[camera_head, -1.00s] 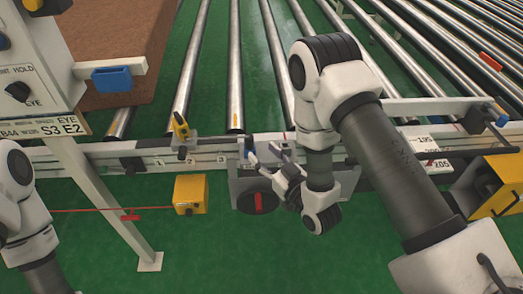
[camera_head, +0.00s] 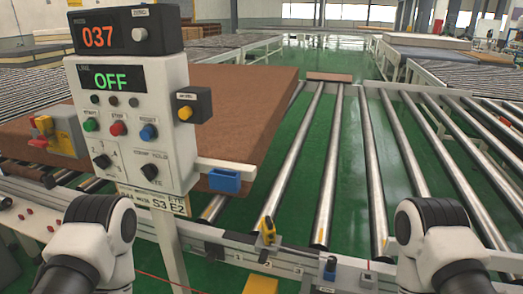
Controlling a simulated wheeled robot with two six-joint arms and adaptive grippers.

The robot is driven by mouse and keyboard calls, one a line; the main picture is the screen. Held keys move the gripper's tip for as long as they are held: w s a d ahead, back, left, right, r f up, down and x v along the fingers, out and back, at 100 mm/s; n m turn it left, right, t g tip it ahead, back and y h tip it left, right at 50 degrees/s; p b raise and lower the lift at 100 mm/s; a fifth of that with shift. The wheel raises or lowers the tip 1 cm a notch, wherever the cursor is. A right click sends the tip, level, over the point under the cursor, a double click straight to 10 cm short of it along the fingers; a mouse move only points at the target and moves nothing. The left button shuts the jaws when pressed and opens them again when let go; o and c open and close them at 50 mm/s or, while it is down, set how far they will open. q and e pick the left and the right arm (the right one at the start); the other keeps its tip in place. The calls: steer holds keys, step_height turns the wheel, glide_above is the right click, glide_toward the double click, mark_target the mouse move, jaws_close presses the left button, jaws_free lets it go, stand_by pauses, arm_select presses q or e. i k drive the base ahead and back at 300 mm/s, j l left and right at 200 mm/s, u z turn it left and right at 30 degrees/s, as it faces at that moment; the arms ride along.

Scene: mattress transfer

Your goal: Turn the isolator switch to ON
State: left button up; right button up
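The isolator's red handle on its black round plate does not show in the head view now; the lower frame edge cuts off that part of the rail. The control panel (camera_head: 135,115) stands at left, and its LINE display (camera_head: 115,78) reads OFF in green. A red handle on a yellow body (camera_head: 48,135) sits at the panel's left side; I cannot tell what it works. Only upper links of my two arms show, at lower left and lower right. Both grippers are out of view.
A brown mattress (camera_head: 245,105) lies behind the panel. Roller conveyors (camera_head: 340,160) run away over a green floor. A blue bracket (camera_head: 225,180) and a yellow sensor (camera_head: 267,230) stick up near the front rail (camera_head: 225,238). A yellow box (camera_head: 260,285) is at the bottom edge.

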mark_target(41, 142)
steer(key=u, duration=1.35)
